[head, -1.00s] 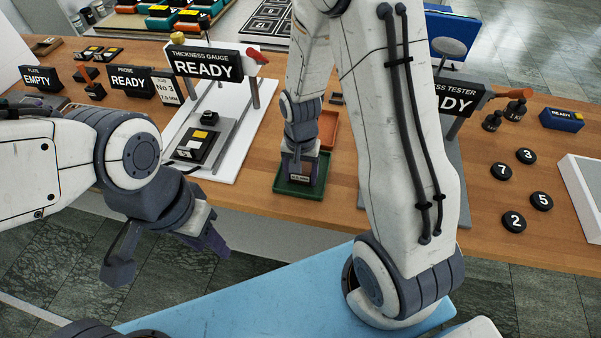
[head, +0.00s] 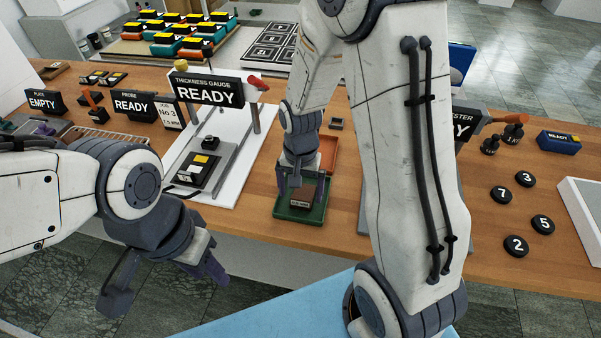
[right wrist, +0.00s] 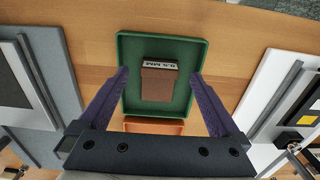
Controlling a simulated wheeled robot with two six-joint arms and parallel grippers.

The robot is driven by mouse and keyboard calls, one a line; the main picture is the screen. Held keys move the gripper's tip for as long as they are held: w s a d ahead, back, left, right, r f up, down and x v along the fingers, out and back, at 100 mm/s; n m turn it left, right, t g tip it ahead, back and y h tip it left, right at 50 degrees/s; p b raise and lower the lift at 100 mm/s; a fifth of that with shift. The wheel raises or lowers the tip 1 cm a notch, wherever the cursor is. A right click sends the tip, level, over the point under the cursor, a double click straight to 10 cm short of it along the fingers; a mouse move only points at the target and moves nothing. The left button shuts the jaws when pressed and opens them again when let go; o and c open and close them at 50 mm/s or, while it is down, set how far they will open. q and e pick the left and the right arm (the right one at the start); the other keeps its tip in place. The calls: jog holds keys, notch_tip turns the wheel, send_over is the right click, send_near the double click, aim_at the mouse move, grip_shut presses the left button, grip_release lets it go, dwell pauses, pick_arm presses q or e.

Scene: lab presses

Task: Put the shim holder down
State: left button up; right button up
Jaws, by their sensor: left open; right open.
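The shim holder (right wrist: 158,83) is a small brown block with a light label reading 0.5 MM. It sits in the green tray (right wrist: 197,48), apart from the tray's walls in the right wrist view. In the head view the shim holder (head: 301,199) shows below my right gripper (head: 303,187), inside the green tray (head: 307,215). My right gripper (right wrist: 160,92) is open, with one finger on each side of the shim holder and gaps between. My left gripper (head: 170,283) is open and empty, in front of the table's front edge.
An orange tray (head: 328,152) lies just behind the green tray. The thickness gauge (head: 205,92), reading READY, stands to the left on a white base. A tester on a grey base is partly hidden by my right arm. Numbered black discs (head: 516,245) lie at the right.

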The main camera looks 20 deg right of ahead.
notch_tip(320, 180, up, 8)
jog(key=s+a+r+n, duration=0.2)
jog(key=s+a+n, duration=0.4)
jog(key=s, duration=0.3)
jog(key=s+a+r+n+y, duration=0.1)
jog(key=s+a+r+n, duration=0.2)
jog(key=s+a+n, duration=0.3)
jog(key=s+n, duration=0.2)
jog(key=s, duration=0.1)
jog(key=shift+a+r, duration=0.25)
